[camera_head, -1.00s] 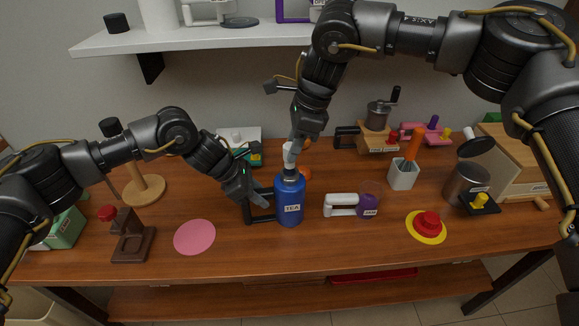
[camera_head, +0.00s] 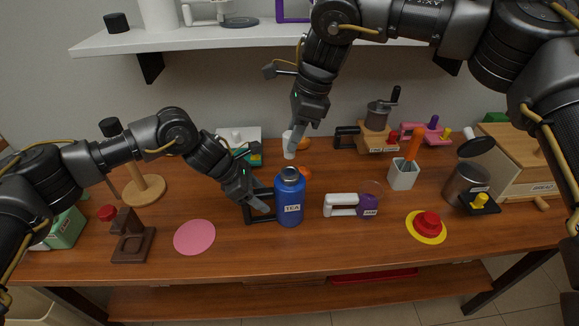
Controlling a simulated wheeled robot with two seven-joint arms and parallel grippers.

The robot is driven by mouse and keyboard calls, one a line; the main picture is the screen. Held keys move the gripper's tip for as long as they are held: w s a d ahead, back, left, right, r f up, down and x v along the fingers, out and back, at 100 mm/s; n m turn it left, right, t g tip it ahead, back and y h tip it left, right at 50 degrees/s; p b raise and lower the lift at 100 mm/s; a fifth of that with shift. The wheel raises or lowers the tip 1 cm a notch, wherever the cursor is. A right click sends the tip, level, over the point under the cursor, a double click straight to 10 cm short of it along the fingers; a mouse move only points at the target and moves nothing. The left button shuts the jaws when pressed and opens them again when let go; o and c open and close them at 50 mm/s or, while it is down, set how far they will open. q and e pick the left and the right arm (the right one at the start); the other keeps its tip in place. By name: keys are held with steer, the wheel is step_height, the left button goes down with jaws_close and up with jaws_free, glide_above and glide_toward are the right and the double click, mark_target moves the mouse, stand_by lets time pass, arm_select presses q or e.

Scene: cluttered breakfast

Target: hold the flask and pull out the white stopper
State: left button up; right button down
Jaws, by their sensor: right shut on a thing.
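The blue flask (camera_head: 290,207), labelled TEA, stands upright on the table, with its grey neck (camera_head: 289,172) uncovered. Its black handle (camera_head: 258,214) is on the left side. My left gripper (camera_head: 257,203) is at this handle, with a fingertip across it; I cannot tell if the jaws are closed. The white stopper (camera_head: 289,149) is above the flask, apart from the neck. My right gripper (camera_head: 295,132) comes from above and is shut on the stopper, hiding part of it.
A pink disc (camera_head: 195,237) lies to the left. A shelf (camera_head: 200,41) runs above. The front table edge is clear.

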arm_select(q)
steer(key=shift+v, duration=3.8)
steer(key=v, duration=1.2)
arm_select(e)
steer(key=shift+a, duration=0.1)
